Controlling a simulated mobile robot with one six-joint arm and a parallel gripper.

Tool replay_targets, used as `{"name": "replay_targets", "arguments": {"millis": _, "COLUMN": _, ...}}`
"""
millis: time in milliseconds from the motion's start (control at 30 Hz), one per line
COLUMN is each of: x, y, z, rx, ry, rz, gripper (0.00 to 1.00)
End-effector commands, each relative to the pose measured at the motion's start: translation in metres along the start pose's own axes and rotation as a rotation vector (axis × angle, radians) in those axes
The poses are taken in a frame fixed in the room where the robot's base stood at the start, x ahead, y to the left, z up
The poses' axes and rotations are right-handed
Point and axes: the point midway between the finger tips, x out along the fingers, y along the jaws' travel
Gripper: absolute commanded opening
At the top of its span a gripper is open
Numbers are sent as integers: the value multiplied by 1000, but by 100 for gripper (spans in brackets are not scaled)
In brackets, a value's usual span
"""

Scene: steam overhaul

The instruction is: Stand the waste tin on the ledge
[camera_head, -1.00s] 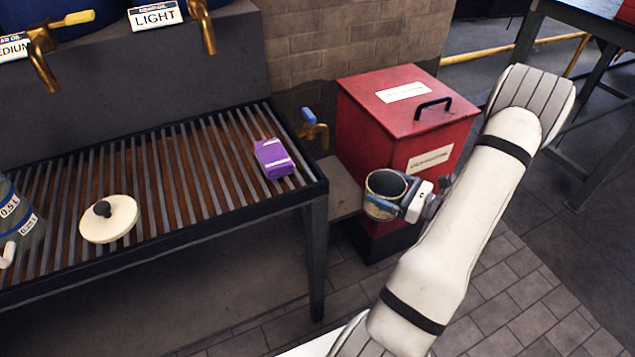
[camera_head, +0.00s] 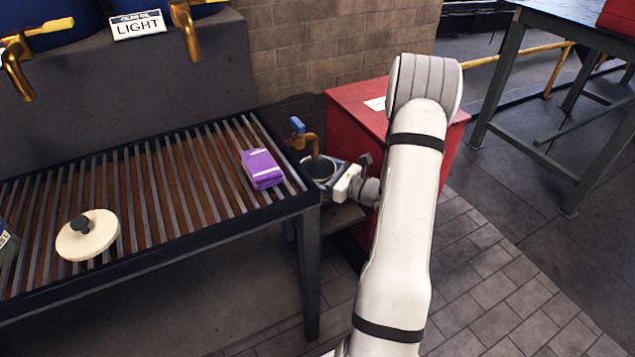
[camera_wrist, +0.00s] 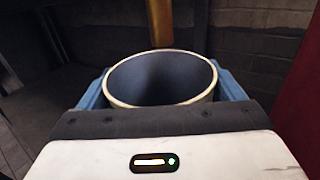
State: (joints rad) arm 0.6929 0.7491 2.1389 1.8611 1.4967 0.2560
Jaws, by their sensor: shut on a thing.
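The waste tin (camera_head: 317,166) is a round, open-topped can with a pale rim and dark grey inside. My gripper (camera_head: 322,178) is shut around it, with a blue finger on each side, and holds it upright. In the wrist view the tin (camera_wrist: 160,80) looks empty, and a brass spout (camera_wrist: 160,22) stands at its far rim. The ledge (camera_head: 345,216) is a small grey shelf between the slatted bench and the red bin. It shows below the tin and is partly hidden by my gripper. I cannot tell whether the tin's base touches it.
A brass tap with a blue handle (camera_head: 297,126) is at the tin. The slatted bench (camera_head: 150,247) holds a purple pack (camera_head: 262,168) and a cream lid (camera_head: 88,235). The red bin (camera_head: 350,97) is behind my arm. Open floor lies at the lower right.

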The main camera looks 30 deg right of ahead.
Motion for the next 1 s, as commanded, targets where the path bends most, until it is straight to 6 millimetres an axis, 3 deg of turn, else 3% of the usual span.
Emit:
{"name": "replay_targets", "arguments": {"millis": 200, "x": 2, "y": 0, "z": -36, "rx": 1, "ry": 0, "rz": 1, "gripper": 56}}
{"name": "replay_targets", "arguments": {"millis": 600, "x": 2, "y": 0, "z": -39, "rx": -1, "ry": -1, "rz": 2, "gripper": 56}}
{"name": "replay_targets", "arguments": {"millis": 633, "x": 2, "y": 0, "z": -39, "rx": -1, "ry": 0, "rz": 2, "gripper": 90}}
{"name": "replay_targets", "arguments": {"millis": 767, "x": 2, "y": 0, "z": -38, "rx": -1, "ry": 0, "rz": 3, "gripper": 100}}
{"name": "replay_targets", "arguments": {"millis": 1000, "x": 2, "y": 1, "z": -37, "rx": -1, "ry": 0, "rz": 3, "gripper": 100}}
